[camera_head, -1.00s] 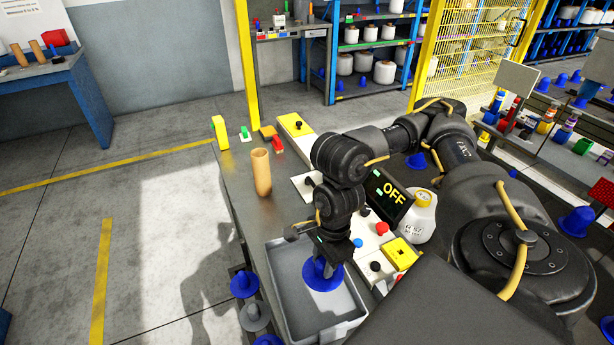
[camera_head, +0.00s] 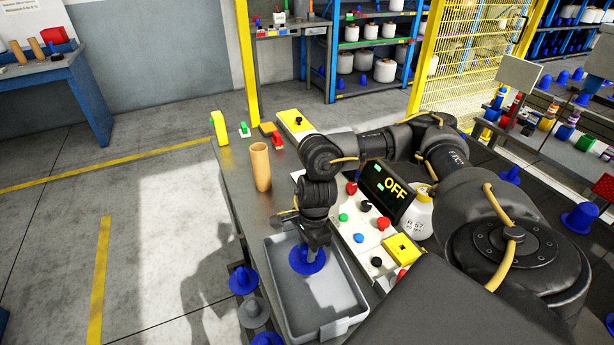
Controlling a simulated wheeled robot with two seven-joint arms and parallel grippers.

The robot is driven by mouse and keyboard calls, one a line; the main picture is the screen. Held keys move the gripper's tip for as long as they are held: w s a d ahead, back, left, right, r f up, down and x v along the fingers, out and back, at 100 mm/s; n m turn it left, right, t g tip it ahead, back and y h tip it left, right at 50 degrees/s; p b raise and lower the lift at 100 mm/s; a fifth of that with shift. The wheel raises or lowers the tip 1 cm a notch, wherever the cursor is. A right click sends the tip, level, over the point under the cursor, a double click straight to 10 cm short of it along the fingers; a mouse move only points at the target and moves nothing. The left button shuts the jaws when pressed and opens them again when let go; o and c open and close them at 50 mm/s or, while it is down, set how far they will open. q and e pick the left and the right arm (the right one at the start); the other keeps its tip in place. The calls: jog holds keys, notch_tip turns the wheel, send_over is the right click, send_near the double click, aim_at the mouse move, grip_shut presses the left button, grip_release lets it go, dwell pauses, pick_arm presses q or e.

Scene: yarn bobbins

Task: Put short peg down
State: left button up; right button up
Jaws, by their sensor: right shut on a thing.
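The short peg is a blue flanged piece (camera_head: 306,262) in the upper part of the grey tray (camera_head: 352,322). My right gripper (camera_head: 312,246) reaches down over the tray and is shut on the peg from above. The peg's wide round flange shows below the fingers; its upper part is mostly hidden by them. I cannot tell whether the flange touches the tray floor. My left gripper is not in view.
A tan tube (camera_head: 260,167) stands on the table behind the tray. A control panel with coloured buttons (camera_head: 372,240) and an OFF screen (camera_head: 388,190) lies right of the tray. Blue and grey pegs (camera_head: 243,281) hang at the table's left side. The tray's front part is empty.

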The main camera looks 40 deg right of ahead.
aim_at(297, 258)
notch_tip(297, 258, down, 3)
jog(key=shift+w+f, duration=0.15)
jog(key=shift+f, duration=0.05)
jog(key=shift+f, duration=0.15)
jog(key=o, duration=1.1)
jog(key=shift+r, duration=0.2)
